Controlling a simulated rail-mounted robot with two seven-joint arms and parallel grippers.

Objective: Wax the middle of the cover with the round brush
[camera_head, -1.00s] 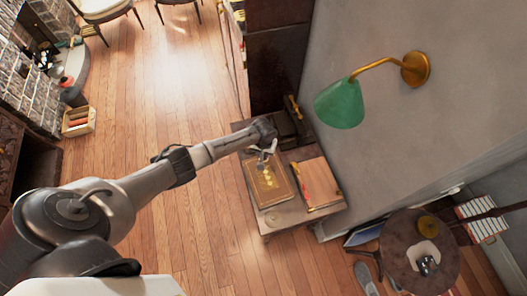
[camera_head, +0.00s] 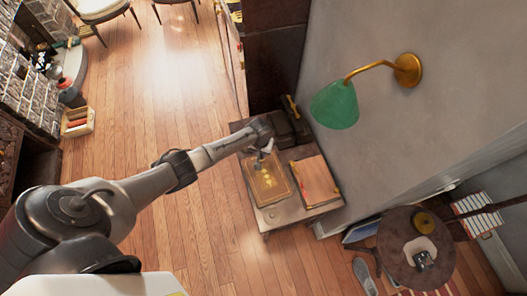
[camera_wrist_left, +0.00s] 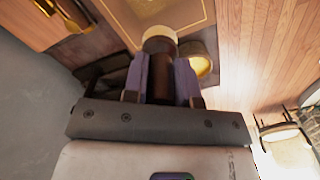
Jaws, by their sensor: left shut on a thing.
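The book with the brown, gold-decorated cover (camera_head: 268,184) lies on the small table. Part of the cover and its gold border line (camera_wrist_left: 172,22) show at the top of the left wrist view. My left gripper (camera_head: 262,157) is over the cover's far end. In the left wrist view its purple fingers are shut on the round brush (camera_wrist_left: 160,78), which has a dark brown handle and a pale round end. The pale end points toward the cover; I cannot tell whether they touch. My right gripper is not in view.
A second book with reddish edges (camera_head: 316,181) lies right of the cover. A golden round tin (camera_wrist_left: 199,58) shows beside the brush in the left wrist view. A green wall lamp (camera_head: 336,105) juts out above. Open wooden floor (camera_head: 190,225) lies to the left.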

